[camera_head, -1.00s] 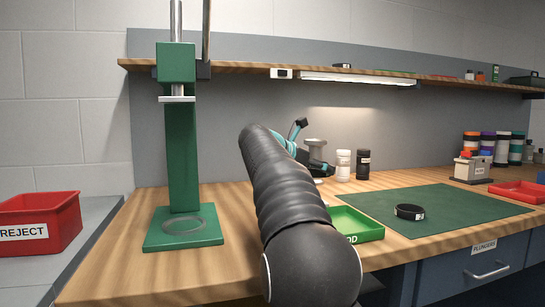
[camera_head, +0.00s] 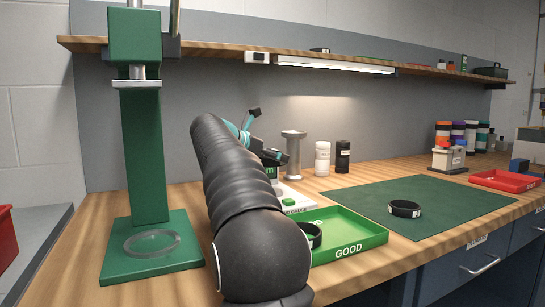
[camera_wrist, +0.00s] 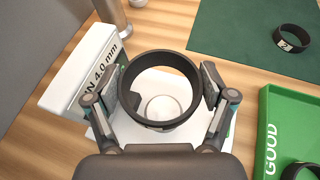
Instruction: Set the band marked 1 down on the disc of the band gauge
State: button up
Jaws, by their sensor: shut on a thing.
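In the wrist view, my gripper (camera_wrist: 165,95) is shut on a black band (camera_wrist: 163,62), with one finger on each side. No number is readable on this band.
The green GOOD tray (camera_head: 362,246) holds a black band (camera_head: 314,234), right of the gauge. A band marked 2 (camera_wrist: 291,39) lies on the green mat (camera_head: 455,205). A grey post (camera_head: 293,155) stands behind the gauge. A green press stand (camera_head: 145,150) rises at left.

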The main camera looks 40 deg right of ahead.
jog(key=shift+f+b, duration=1.7)
jog(key=shift+f, duration=0.55)
jog(key=shift+f+b, duration=0.8)
jog(key=shift+f, duration=0.5)
jog(key=o, duration=1)
jog(key=shift+c, duration=0.2)
jog(key=v, duration=0.7)
jog(key=shift+a+r, duration=0.15)
jog(key=shift+a, duration=0.1)
jog(key=shift+s, duration=0.1)
